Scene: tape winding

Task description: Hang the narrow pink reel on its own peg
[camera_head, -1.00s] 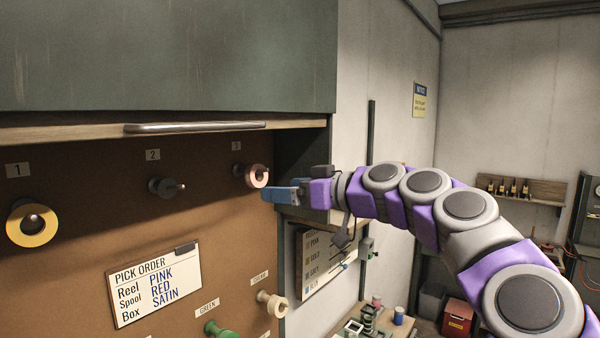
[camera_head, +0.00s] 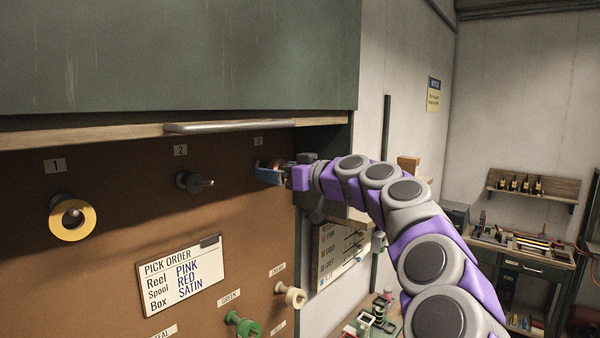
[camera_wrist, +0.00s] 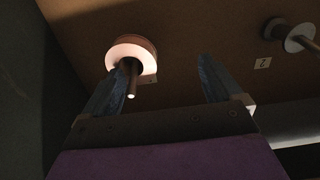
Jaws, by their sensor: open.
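The pink reel (camera_wrist: 148,48) hangs around a dark peg (camera_wrist: 132,85) on the brown board, and the peg's tip sticks out through it. In the head view the reel (camera_head: 277,163) is at the spot marked 3, mostly hidden behind my gripper (camera_head: 267,175). In the wrist view my gripper (camera_wrist: 163,63) is open, with its blue fingers apart. The reel and peg are close to the left finger, which overlaps the reel's lower edge in the picture. I cannot tell whether they touch. The space by the right finger is empty.
Peg 2 (camera_head: 194,182) holds a dark hub, and peg 1 holds a yellow reel (camera_head: 72,217). A green spool (camera_head: 243,324) and a cream spool (camera_head: 291,295) are below. A pick-order card (camera_head: 182,277) reads reel pink. A wooden ledge (camera_head: 120,131) with a handle overhangs the pegs.

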